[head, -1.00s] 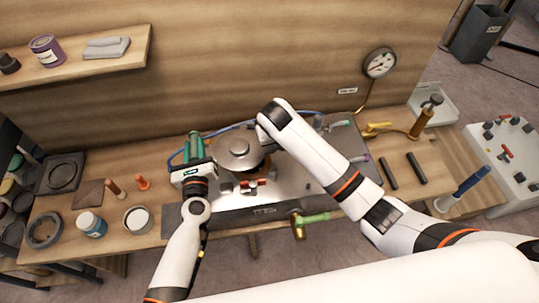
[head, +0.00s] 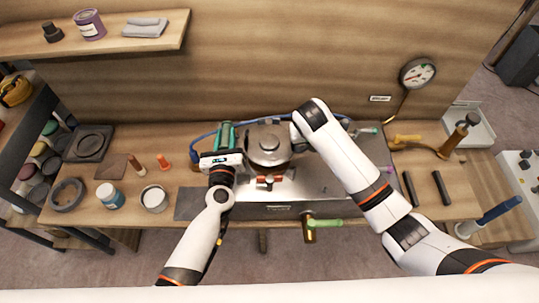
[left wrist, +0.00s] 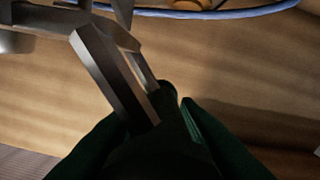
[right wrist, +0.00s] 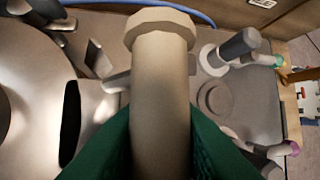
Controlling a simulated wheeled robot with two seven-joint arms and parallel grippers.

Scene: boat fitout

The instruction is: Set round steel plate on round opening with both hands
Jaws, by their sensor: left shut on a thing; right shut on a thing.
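The round steel plate (head: 268,146), with a raised round knob in its middle, is over the steel unit (head: 330,182); I cannot tell whether it touches it. The round opening is hidden from view. My left gripper (head: 228,136), with green fingers, is at the plate's left side. In the left wrist view it is shut close to a metal bar (left wrist: 112,75), and the grip itself is dark. My right gripper (right wrist: 160,125) is hidden behind its arm in the head view. In the right wrist view its green fingers are shut on a pale cylindrical handle (right wrist: 160,75) beside the plate (right wrist: 35,75).
Two dark bars (head: 425,188) lie at right.

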